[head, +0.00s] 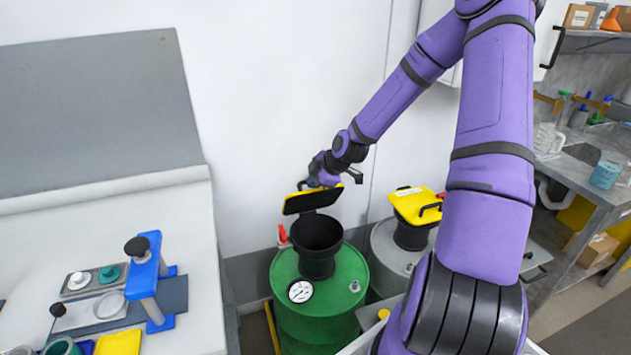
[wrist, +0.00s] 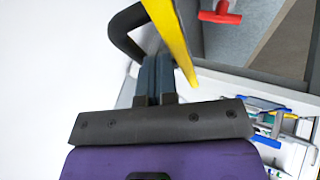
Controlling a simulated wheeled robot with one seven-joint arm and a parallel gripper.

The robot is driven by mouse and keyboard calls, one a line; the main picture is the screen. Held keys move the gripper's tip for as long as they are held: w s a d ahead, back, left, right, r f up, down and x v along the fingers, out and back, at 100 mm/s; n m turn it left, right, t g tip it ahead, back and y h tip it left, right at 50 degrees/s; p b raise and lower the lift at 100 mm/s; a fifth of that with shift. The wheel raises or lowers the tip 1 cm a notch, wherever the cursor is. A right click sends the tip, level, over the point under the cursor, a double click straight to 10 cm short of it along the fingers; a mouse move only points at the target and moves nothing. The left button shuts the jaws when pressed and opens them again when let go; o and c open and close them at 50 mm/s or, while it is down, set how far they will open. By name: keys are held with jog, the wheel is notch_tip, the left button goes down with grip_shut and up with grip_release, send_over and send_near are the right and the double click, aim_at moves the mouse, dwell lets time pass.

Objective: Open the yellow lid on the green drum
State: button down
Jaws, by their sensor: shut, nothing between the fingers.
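The green drum (head: 322,295) stands at the lower middle of the head view, with an open black neck (head: 317,240) on top. Its yellow lid (head: 312,201) is raised and tilted up behind the neck, dark underside showing. My gripper (head: 320,178) is at the back of the raised lid. In the wrist view my gripper (wrist: 155,80) has its fingers together, beside the lid's yellow edge (wrist: 172,40) and its black handle (wrist: 125,35). The fingers look empty; whether they touch the lid or handle is unclear.
A grey drum (head: 385,250) with a shut yellow lid (head: 415,205) stands at the right. A red valve handle (head: 282,234) is beside the green drum's neck. A white bench (head: 190,250) with a blue press (head: 145,265) is at the left. The wall is close behind.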

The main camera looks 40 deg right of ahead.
jog(key=shift+w, duration=0.1)
jog(key=shift+w+d+r+g, duration=0.1)
jog(key=shift+w+r+g, duration=0.1)
jog(key=shift+w+g, duration=0.15)
jog(key=w+d+g+y, duration=0.1)
jog(key=w+d+g, duration=0.1)
jog(key=w, duration=0.4)
jog(key=w+d+m+g, duration=0.1)
jog(key=w+g, duration=0.3)
jog(key=w, duration=0.3)
jog(key=shift+d+r+y, duration=0.25)
jog(key=shift+d+y, duration=0.15)
